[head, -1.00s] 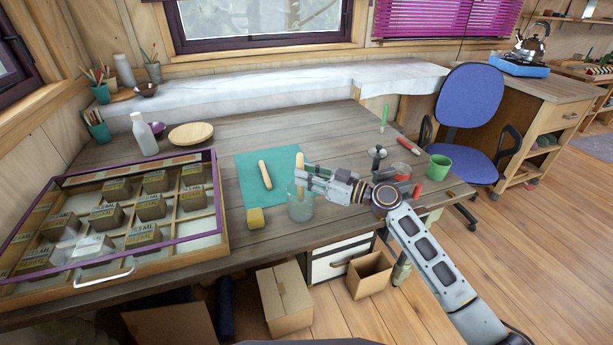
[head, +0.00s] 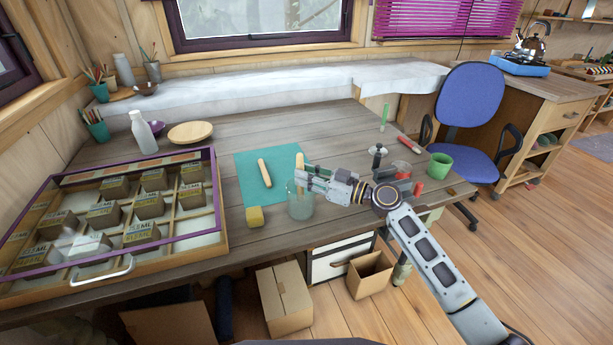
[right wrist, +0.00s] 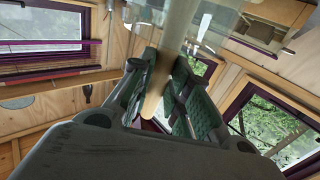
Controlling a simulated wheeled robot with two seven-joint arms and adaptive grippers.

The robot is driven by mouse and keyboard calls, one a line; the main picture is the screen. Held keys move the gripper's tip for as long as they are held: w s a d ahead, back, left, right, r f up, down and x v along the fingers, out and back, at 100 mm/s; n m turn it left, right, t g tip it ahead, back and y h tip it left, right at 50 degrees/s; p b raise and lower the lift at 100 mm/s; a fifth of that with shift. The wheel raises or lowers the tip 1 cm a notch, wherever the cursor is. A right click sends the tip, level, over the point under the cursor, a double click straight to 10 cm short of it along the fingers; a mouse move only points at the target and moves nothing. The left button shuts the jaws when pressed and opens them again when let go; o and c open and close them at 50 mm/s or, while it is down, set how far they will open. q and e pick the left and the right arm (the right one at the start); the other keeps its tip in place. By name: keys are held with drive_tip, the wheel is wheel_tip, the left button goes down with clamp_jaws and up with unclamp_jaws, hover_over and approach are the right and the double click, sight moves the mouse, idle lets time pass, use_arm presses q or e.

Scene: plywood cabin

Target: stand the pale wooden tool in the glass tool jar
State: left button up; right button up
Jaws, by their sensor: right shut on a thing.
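The pale wooden tool (head: 299,180) is upright at the glass tool jar (head: 301,208), its lower part at the jar's mouth. How deep it reaches into the jar I cannot tell. My right gripper (head: 308,176) comes in from the right just above the jar and is shut on the tool. In the right wrist view the tool (right wrist: 178,30) runs between the green finger pads (right wrist: 172,92), with clear glass of the jar (right wrist: 235,42) behind it. My left gripper is not in view.
A similar tan tool (head: 264,173) lies on a teal mat (head: 284,160). A yellow block (head: 254,216) is left of the jar. A glass-lidded case (head: 222,232) fills the table's left. A green cup (head: 439,167) and small items stand right. Table behind the mat is clear.

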drive_tip(key=o, duration=0.8)
drive_tip(key=shift+c, duration=0.2)
drive_tip(key=shift+o, duration=0.8)
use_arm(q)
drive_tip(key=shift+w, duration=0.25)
use_arm(e)
drive_tip(key=v, duration=1.2)
drive_tip(key=shift+s, duration=0.1)
